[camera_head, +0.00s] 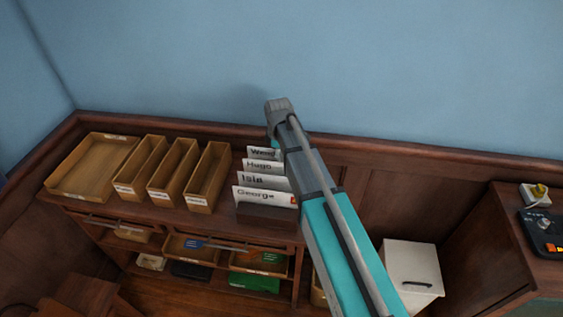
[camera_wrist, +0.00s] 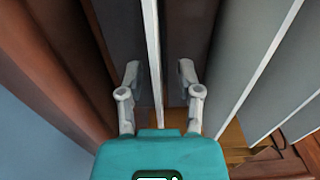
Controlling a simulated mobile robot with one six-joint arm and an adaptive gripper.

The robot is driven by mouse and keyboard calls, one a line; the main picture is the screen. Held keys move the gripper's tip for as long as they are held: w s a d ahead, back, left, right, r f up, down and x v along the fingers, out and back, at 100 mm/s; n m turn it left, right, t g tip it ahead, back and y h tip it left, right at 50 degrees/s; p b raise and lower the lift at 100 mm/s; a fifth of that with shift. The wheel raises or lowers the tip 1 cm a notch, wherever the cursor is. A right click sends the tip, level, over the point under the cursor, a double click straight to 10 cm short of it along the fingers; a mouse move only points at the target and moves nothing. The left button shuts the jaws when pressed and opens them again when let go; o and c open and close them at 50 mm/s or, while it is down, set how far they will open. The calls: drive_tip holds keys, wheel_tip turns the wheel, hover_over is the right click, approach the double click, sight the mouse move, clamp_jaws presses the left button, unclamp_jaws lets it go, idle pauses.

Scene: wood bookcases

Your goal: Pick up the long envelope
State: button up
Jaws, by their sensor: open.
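My gripper (camera_wrist: 158,74) is open in the wrist view, pointing down. Its two fingers stand either side of a thin white upright edge (camera_wrist: 153,40), with a gap on both sides. This could be the long envelope or one of the upright cards; I cannot tell which. In the head view, white cards labelled Wend..., partly hidden (camera_head: 259,153), Hugo (camera_head: 262,167), Isla (camera_head: 260,181) and George (camera_head: 258,196) stand in a row on the bookcase top. My arm covers their right ends, and my fingers are hidden behind it there.
More grey panels with white edges (camera_wrist: 268,60) stand close on the right in the wrist view. Narrow wooden boxes (camera_head: 208,177) and a wide tray (camera_head: 93,167) stand left of the cards. The wall (camera_head: 180,60) rises behind.

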clamp_jaws()
drive_tip(key=shift+r, duration=0.15)
idle(0.4)
wheel_tip(320, 180, up, 10)
drive_tip(key=p, duration=1)
idle(0.6)
